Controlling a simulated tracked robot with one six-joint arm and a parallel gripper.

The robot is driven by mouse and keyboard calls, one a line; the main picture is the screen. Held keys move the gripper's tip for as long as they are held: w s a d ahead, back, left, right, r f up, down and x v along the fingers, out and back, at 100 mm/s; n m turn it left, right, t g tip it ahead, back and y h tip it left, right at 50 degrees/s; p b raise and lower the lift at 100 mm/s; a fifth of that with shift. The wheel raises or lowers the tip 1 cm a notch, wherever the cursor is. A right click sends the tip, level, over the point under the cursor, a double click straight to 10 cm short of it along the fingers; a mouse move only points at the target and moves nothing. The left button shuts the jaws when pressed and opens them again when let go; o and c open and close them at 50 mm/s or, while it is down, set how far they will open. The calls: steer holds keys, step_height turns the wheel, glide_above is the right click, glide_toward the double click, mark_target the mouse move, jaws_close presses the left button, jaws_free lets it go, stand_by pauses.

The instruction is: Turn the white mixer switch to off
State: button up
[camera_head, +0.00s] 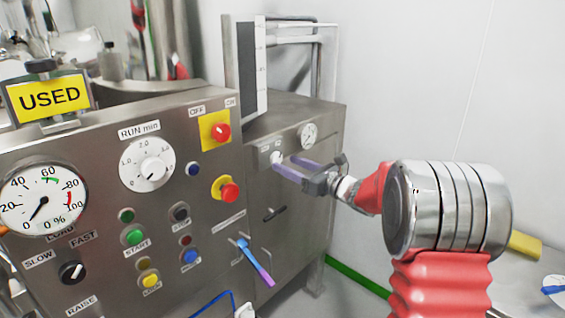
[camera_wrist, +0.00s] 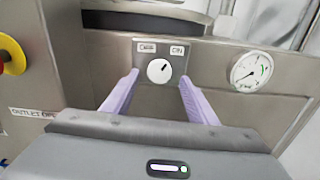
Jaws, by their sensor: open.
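The white mixer switch (camera_wrist: 159,71) is a round knob on a small grey plate with OFF at left and ON at right. Its dark mark points up and right, toward ON. In the head view the switch (camera_head: 276,157) shows small on the steel cabinet front, just beyond my fingertips. My gripper (camera_head: 288,164) is open, with its purple fingers pointing at the cabinet. In the wrist view my gripper (camera_wrist: 158,79) has one finger on each side of the knob, with a visible gap on both sides. Whether the fingertips reach the knob's depth is unclear.
A pressure gauge (camera_wrist: 250,69) sits right of the switch. A larger control panel (camera_head: 105,190) with buttons, dials and a red OFF/ON switch (camera_head: 221,131) stands at left. A blue-purple handle (camera_head: 255,262) juts out below. The floor at right looks mostly free.

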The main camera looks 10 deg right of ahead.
mark_target(279, 160)
steer(key=shift+x, duration=1.95)
steer(key=shift+c, duration=0.3)
